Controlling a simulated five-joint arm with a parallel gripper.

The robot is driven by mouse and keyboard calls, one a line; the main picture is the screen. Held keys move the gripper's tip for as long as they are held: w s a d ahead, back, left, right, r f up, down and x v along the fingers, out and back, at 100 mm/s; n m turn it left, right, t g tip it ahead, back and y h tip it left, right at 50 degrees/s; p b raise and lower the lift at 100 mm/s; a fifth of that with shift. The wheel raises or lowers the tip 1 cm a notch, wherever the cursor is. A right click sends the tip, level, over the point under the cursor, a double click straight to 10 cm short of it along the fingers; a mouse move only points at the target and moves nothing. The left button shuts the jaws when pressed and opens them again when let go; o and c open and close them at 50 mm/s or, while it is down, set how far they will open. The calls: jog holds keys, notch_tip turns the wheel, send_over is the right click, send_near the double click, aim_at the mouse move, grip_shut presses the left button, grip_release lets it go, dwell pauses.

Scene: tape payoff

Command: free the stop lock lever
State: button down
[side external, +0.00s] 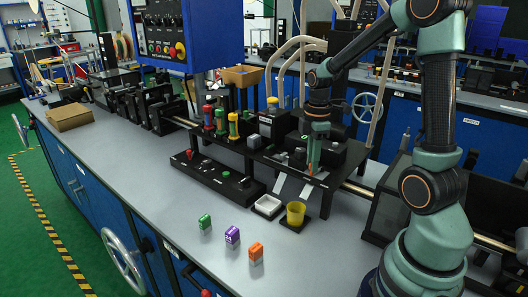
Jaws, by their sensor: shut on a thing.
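My gripper (313,156) points down at the right end of the raised black fixture (282,160). It is shut on a small part with an orange patch (311,171) at the fingertips, which looks like the stop lock lever. The fingers hide most of this part, so I cannot tell how the lever is turned. Dark blocks of the fixture stand to the left of and behind the fingers.
Red, green and yellow cylinders (220,121) stand on the fixture's left. A black panel (217,179), a white tray (267,206) and a yellow cup (296,213) are in front. Green (205,222), purple (232,235) and orange (256,253) blocks lie nearer. The bench's left front is clear.

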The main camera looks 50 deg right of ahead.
jog(key=c, duration=0.8)
grip_release()
jog(key=shift+o, duration=0.2)
jog(key=n, duration=0.1)
jog(key=s+n, duration=0.1)
jog(key=n, duration=0.1)
jog(key=shift+s+n, duration=0.15)
jog(key=shift+n, duration=0.15)
jog(key=n, duration=0.1)
jog(key=s+n, duration=0.1)
jog(key=n, duration=0.1)
jog(key=shift+s+d+n, duration=0.2)
jog(key=shift+s+n, duration=0.05)
jog(key=shift+n, duration=0.15)
notch_tip(320, 180, up, 12)
jog(key=w+a+f, duration=0.1)
jog(key=w+a, duration=0.4)
jog(key=a, duration=0.7)
jog(key=w+a+f, duration=0.2)
jog(key=w+a, duration=0.3)
jog(key=a, duration=0.7)
jog(key=shift+a+f, duration=0.1)
